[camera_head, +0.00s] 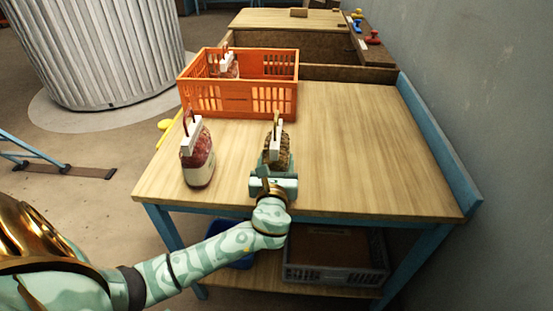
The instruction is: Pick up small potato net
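A small potato net (284,147), brownish with a white tag and a handle loop, stands upright near the middle of the wooden table (350,150). My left gripper (275,166) is right at its near side and covers its lower part. The gripper hides its own fingertips, so I cannot tell whether they are closed on the net. My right gripper is not in view.
A red net (199,160) with a white label stands to the left of the potato net. An orange crate (240,97) behind holds another tagged net (229,67). The table's right half is clear, bounded by a blue side board (440,145) and grey wall.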

